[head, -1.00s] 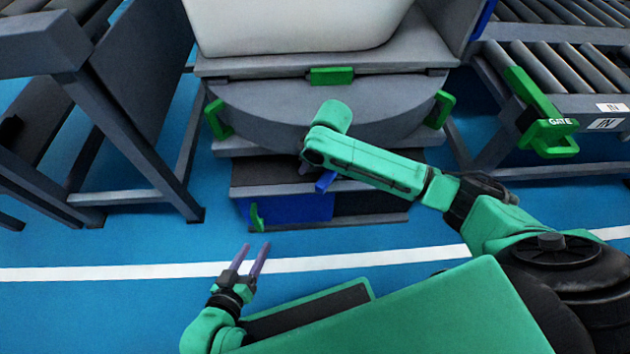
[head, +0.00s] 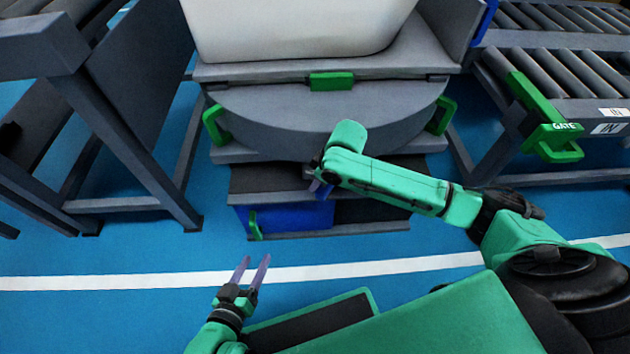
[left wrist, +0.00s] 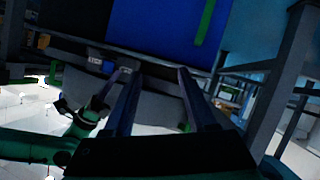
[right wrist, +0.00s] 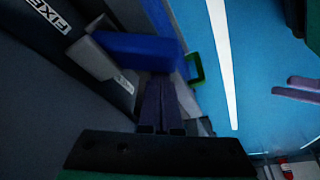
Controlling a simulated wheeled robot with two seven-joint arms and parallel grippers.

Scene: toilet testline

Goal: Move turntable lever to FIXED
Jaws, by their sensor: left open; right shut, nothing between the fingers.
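The turntable (head: 300,110) is a grey rounded platform in the head view. In the right wrist view its lever (right wrist: 135,48) is a blue bar on a grey mount. A FIXED label (right wrist: 48,15) shows at that view's upper left, on a dark surface. My right gripper (right wrist: 158,85) is shut and empty, its fingertips right at the blue bar; I cannot tell whether they touch. In the head view this gripper (head: 315,186) is mostly hidden behind its own wrist under the turntable's front. My left gripper (head: 254,264) is open and empty, low in front of the turntable.
A white tub (head: 300,25) sits on the turntable, which has green handles (head: 216,125) (head: 441,115). A blue box (head: 290,217) with a green handle (head: 254,226) is below. A roller conveyor with a green GATE lever (head: 550,130) stands right, a grey frame (head: 120,140) left. The front floor is clear.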

